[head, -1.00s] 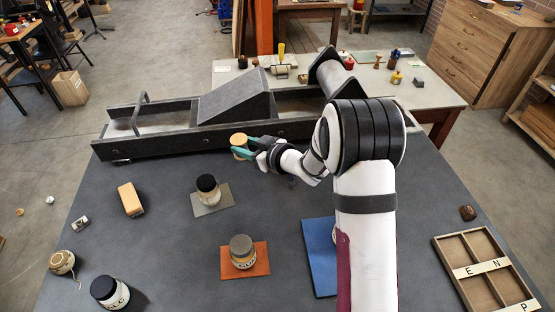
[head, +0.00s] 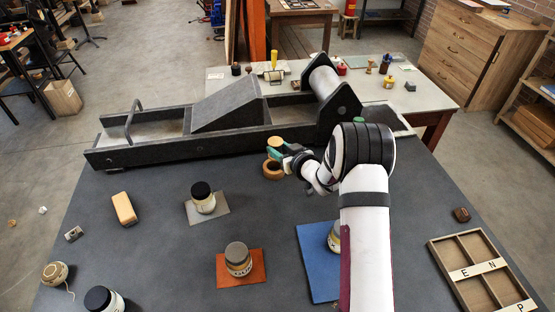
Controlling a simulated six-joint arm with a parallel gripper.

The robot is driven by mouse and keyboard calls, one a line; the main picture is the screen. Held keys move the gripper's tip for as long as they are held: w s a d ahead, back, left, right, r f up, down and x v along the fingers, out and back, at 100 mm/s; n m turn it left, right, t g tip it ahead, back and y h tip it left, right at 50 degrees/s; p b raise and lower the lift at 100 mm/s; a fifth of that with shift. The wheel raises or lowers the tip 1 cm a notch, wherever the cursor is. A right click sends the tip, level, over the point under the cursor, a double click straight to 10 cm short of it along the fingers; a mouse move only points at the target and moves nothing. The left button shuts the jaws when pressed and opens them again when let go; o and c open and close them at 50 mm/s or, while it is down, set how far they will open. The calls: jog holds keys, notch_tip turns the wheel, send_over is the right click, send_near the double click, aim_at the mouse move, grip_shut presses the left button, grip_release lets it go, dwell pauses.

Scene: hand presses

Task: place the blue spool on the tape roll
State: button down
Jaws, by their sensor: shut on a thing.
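My gripper (head: 281,149) is shut on a spool (head: 274,142) with a tan round top. Teal shows at its side, but I cannot tell spool from fingertip there. The spool is upright, and its lower part is partly hidden by the fingers. The tape roll (head: 272,170) is a brown ring lying flat on the grey table, just below the spool in the picture. The spool appears held above the table and apart from the roll. The exact height gap is hard to tell.
A long dark press (head: 230,112) stands behind the gripper. Lidded jars stand on a grey card (head: 218,208), an orange card (head: 226,278) and a blue card (head: 315,265). A tan block (head: 124,208) lies left. A divided wooden tray (head: 445,262) lies front right.

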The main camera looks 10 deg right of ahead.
jog(key=f, duration=0.4)
jog(key=shift+w+a+f, duration=0.15)
jog(key=shift+a, duration=0.1)
jog(key=shift+f, duration=0.1)
jog(key=shift+c, duration=2)
grip_release()
